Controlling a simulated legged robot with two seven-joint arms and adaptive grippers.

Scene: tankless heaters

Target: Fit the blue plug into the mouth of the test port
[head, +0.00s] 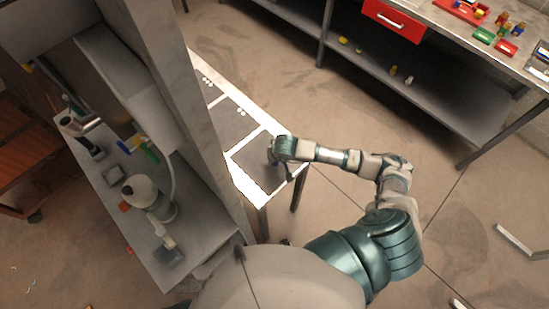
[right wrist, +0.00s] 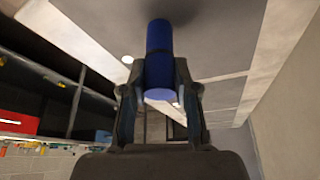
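The blue plug (right wrist: 158,55) is a dark blue cylinder in the right wrist view, between the two fingers of my right gripper (right wrist: 160,72). Both fingertips appear to press on its sides, and its paler end face points towards the palm. Its far end lies against or just over a grey panel; I cannot tell whether they touch. In the head view my right gripper (head: 276,158) is small and dark over the nearest grey panel of the white-edged table. I cannot make out the test port in either view. My left gripper is not in view.
The white-edged table (head: 238,177) has several grey panels and small white knobs. A grey pillar (head: 180,95) stands left of it, beside a bench (head: 200,233) with a bottle (head: 145,192). A workbench with a red drawer (head: 394,20) is at the back right. Open floor lies between.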

